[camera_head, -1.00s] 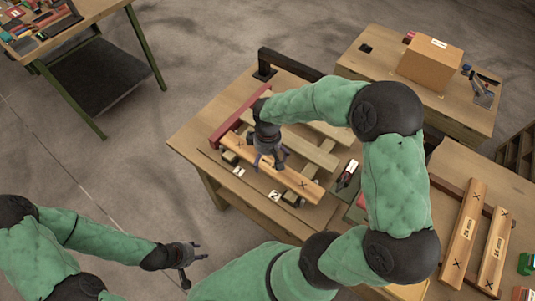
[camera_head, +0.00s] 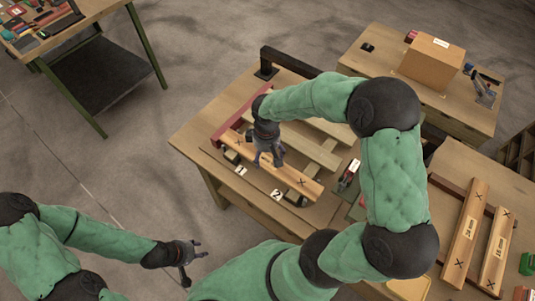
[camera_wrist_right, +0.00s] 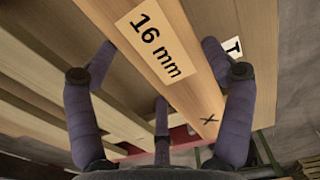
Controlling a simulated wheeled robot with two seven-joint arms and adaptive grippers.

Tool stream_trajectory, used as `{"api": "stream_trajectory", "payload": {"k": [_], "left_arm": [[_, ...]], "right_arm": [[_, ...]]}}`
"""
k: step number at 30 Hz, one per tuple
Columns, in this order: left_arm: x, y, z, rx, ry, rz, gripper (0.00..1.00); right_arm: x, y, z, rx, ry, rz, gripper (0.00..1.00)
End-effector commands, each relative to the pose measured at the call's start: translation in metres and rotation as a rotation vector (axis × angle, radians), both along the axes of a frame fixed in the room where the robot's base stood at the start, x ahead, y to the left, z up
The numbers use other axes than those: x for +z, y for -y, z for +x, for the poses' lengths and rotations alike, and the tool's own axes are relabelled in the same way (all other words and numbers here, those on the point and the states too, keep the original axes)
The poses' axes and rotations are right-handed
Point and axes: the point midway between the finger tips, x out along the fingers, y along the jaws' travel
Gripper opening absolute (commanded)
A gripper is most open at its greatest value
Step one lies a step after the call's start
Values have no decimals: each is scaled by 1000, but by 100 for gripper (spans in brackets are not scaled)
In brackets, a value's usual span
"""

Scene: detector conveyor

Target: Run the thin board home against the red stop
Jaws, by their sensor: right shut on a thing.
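The thin board (camera_head: 302,184) lies on the middle table, dark crosses near its ends. In the right wrist view the board (camera_wrist_right: 195,92) carries a "16 mm" label and runs between my fingers. My right gripper (camera_head: 270,157) is shut on it near its left end; its fingers also show in the right wrist view (camera_wrist_right: 160,95). The red stop (camera_head: 232,120) is a bar along the table's left side, close to the board's left end. My arm hides part of that area, and I cannot tell whether they touch. My left gripper (camera_head: 192,256) is open and empty, away from the table.
Pale slats (camera_head: 318,150) lie beside the board. A dark rail (camera_head: 290,64) stands at the table's back. Two labelled boards (camera_head: 466,225) lie on the right table. A cardboard box (camera_head: 431,60) is on the back table. Open floor lies left of the middle table.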

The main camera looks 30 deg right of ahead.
Motion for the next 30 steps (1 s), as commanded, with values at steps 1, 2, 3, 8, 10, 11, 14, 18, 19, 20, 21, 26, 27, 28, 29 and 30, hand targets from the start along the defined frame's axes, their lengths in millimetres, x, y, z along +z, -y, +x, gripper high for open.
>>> {"api": "stream_trajectory", "payload": {"k": [1,2,3,8,10,11,14,18,19,20,21,26,27,28,29,30], "left_arm": [[0,0,0,0,0,0,40],[0,0,0,0,0,0,40],[0,0,0,0,0,0,40],[0,0,0,0,0,0,40],[0,0,0,0,0,0,40],[0,0,0,0,0,0,40],[0,0,0,0,0,0,40],[0,0,0,0,0,0,40],[0,0,0,0,0,0,40],[0,0,0,0,0,0,40],[0,0,0,0,0,0,40],[0,0,0,0,0,0,40],[0,0,0,0,0,0,40],[0,0,0,0,0,0,40],[0,0,0,0,0,0,40],[0,0,0,0,0,0,40]], "right_arm": [[-1,-1,1,0,3,2,43],[-1,-1,1,0,4,2,43],[-1,-1,1,0,5,2,43],[-1,-1,2,0,6,2,100],[-1,-1,2,0,6,2,100],[0,-1,2,0,6,2,100],[0,-1,1,0,5,2,100],[0,-1,1,0,5,2,100],[1,-1,1,0,5,1,100],[2,-1,2,0,5,1,100],[5,0,2,0,6,0,100],[27,0,3,-2,10,1,100],[34,-1,3,-1,10,1,100],[40,0,3,-1,9,1,100],[47,-1,3,0,11,0,100],[55,-1,3,0,10,1,100]]}}
